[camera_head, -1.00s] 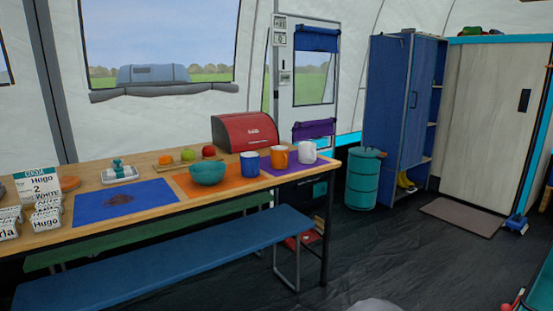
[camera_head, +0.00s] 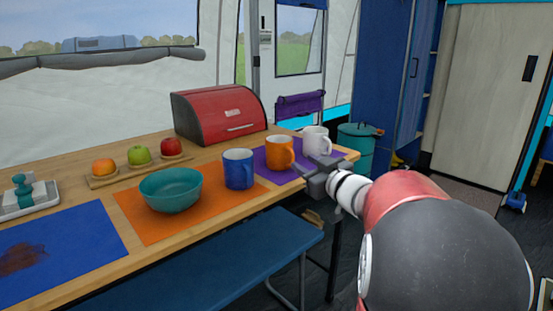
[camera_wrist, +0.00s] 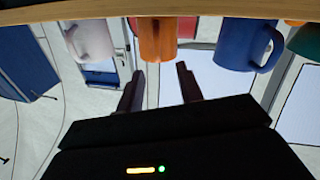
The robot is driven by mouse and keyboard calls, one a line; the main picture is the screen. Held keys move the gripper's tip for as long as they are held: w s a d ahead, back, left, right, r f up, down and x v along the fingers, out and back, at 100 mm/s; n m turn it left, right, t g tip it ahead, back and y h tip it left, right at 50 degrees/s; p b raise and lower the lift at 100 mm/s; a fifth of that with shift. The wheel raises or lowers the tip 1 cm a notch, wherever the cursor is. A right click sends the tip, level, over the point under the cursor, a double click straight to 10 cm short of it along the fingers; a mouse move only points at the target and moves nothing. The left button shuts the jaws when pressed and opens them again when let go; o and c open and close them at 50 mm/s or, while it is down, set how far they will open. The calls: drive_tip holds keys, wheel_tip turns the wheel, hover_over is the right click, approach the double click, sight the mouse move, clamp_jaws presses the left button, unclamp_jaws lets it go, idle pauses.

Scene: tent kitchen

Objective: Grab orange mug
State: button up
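The orange mug (camera_head: 279,153) stands upright on the purple mat (camera_head: 262,163) near the table's right end. It sits between the blue mug (camera_head: 237,170) and the white mug (camera_head: 315,140). My gripper (camera_head: 306,168) is just in front of the orange mug, to its right in the head view. In the wrist view, which is upside down, the orange mug (camera_wrist: 157,42) lies ahead between the two spread fingers of my gripper (camera_wrist: 158,78). The fingers are open, empty and apart from the mug. The white mug (camera_wrist: 90,40) and blue mug (camera_wrist: 243,42) flank it.
A teal bowl (camera_head: 171,189) stands on the orange mat (camera_head: 150,228). A red bread box (camera_head: 219,117) is behind the mugs. Fruit on a board (camera_head: 104,181) is to the left. A blue bench (camera_head: 225,258) runs along the table's front.

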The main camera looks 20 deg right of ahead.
sight(283, 155)
drive_tip(key=w, duration=0.7)
drive_tip(key=shift+a+r, duration=0.3)
drive_tip(key=shift+r, duration=0.05)
drive_tip(key=shift+s, duration=0.1)
clamp_jaws()
